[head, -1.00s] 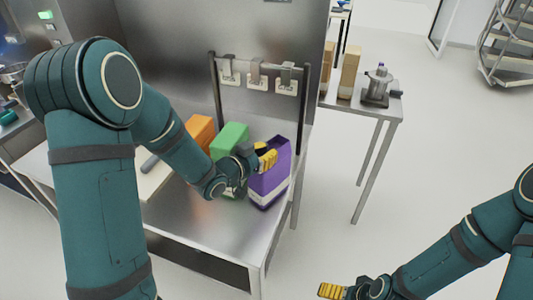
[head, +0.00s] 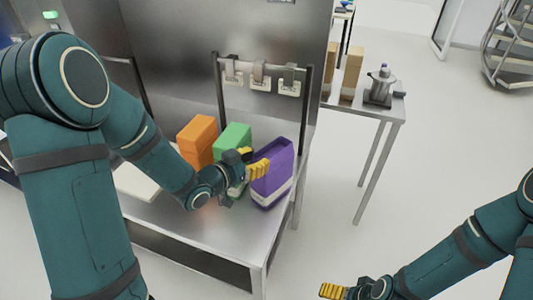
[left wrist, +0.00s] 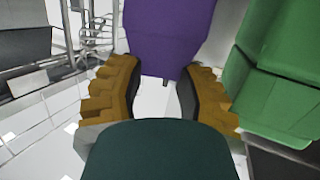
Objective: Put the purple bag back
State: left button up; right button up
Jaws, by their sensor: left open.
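The purple bag (head: 277,170), with a pale band near its bottom, is at the right end of the metal table in the head view. It looks tilted. My left gripper (head: 255,167) is open, with its yellow fingers at the bag's left side. In the left wrist view the purple bag (left wrist: 166,36) lies beyond the two spread fingers (left wrist: 162,95), and a clear gap shows between the fingers. I cannot tell whether they touch it. My right gripper (head: 334,291) is at the bottom edge, away from the table; its opening is unclear.
A green bag (head: 233,137) and an orange bag (head: 198,141) stand left of the purple one. A rack with several hanging clips (head: 260,73) rises behind them. The floor between is clear.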

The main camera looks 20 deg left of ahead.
pick_arm(q)
jog(key=v, duration=0.6)
jog(key=shift+s, duration=0.35)
jog(key=shift+a, duration=0.1)
